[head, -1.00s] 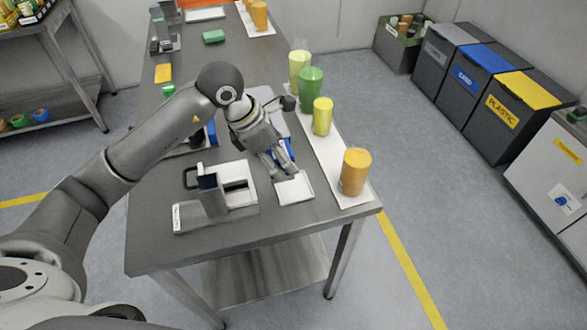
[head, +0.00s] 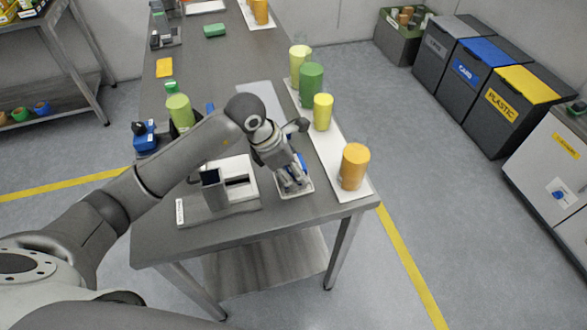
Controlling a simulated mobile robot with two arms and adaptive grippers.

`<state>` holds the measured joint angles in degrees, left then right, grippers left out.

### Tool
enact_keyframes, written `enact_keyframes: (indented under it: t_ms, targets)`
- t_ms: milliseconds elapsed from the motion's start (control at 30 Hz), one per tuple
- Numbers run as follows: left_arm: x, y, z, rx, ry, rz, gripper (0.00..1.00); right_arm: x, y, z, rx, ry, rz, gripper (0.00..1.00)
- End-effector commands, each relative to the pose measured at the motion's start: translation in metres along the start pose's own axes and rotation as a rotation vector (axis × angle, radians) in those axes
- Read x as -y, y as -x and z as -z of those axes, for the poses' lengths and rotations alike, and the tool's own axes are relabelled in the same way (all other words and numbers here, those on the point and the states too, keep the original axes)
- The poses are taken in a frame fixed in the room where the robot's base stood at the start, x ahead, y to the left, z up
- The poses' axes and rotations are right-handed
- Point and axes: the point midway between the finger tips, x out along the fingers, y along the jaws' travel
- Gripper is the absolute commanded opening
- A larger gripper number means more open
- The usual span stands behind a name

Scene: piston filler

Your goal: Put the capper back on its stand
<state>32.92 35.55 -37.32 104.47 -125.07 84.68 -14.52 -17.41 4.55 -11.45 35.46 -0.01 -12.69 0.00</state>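My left gripper (head: 292,184) points down at the right front part of the steel table. Its fingers are around the blue capper (head: 299,163), which is mostly hidden by the fingers. A small white square stand (head: 307,186) lies directly under the gripper, its edges showing around the fingertips. The capper is at or just above this stand; I cannot tell whether it touches. My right gripper is not in view.
A grey holder with a label (head: 215,195) stands just left. A white strip (head: 343,183) at right carries an orange cup (head: 354,166), a yellow cup (head: 322,112) and a green cup (head: 311,85). A blue device (head: 145,136) stands behind my arm.

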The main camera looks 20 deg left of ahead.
Motion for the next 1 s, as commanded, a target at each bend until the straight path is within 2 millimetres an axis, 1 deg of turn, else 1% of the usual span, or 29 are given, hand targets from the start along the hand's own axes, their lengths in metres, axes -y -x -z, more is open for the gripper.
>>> enact_keyframes:
  t_ms: [33, 133, 167, 467, 567, 667, 1000]
  targets:
    - [0.0, 0.0, 0.0, -0.001, 0.0, 0.0, 0.54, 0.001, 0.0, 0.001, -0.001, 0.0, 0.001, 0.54]
    - [0.0, 0.0, 0.001, -0.001, 0.0, 0.0, 0.67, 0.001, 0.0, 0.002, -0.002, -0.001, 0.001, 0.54]
    - [0.0, 0.0, 0.001, -0.001, 0.0, 0.0, 0.69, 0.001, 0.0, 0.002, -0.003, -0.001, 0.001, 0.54]
    - [0.0, 0.0, 0.0, -0.001, 0.0, 0.0, 0.69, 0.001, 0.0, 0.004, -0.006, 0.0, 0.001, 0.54]
    - [0.0, 0.004, -0.002, -0.001, 0.0, 0.001, 0.69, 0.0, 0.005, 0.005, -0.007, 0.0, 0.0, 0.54]
    - [-0.002, 0.016, 0.0, 0.0, 0.0, -0.004, 0.69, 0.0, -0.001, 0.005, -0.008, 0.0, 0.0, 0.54]
    - [-0.001, 0.088, 0.0, 0.0, -0.002, -0.005, 0.69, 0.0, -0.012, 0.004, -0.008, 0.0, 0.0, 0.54]
